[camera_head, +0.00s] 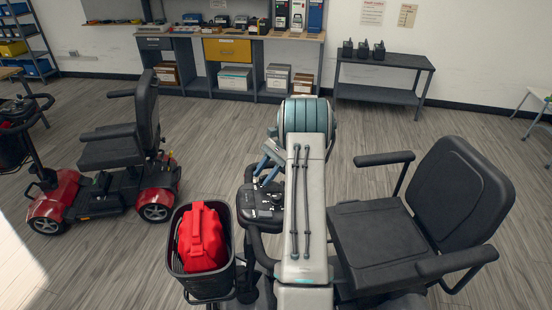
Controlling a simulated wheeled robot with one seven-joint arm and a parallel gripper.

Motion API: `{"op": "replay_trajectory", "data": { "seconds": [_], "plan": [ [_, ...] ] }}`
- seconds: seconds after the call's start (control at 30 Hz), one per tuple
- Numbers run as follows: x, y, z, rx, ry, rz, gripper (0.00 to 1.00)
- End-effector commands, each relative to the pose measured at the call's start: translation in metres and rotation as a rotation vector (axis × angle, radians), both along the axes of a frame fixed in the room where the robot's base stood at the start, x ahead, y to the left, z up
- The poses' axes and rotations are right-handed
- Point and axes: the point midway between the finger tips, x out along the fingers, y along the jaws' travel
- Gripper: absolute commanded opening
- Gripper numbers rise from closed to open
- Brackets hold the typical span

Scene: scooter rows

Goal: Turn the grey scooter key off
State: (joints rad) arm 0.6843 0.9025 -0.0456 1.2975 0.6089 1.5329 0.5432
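The near scooter, whose body colour is mostly hidden, has a dark seat (378,240) on the right and a black control console (259,205) left of my arm. My pale arm stands upright in front of it and covers the part between console and seat. My gripper (264,168) shows as blue-grey parts just above the console's far edge, pointing down-left. I cannot tell whether it touches the console or whether its fingers are apart. The key is too small or hidden to make out.
A black basket (208,286) holding a red bag (202,238) is at the scooter's front. A red scooter (60,200) stands at left. A workbench (250,36) and a dark low table (385,96) line the back wall. Open floor lies between.

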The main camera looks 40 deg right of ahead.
Motion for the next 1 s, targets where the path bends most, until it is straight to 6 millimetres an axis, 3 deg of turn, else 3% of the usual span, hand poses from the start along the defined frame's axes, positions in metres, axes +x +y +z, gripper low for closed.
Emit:
{"op": "replay_trajectory", "data": {
  "seconds": [0.5, 1.0],
  "plan": [
    [-0.002, -0.070, 0.067, -0.004, -0.002, -0.002, 0.36],
    [-0.002, -0.089, 0.088, -0.002, -0.002, -0.002, 0.36]
  ]
}}
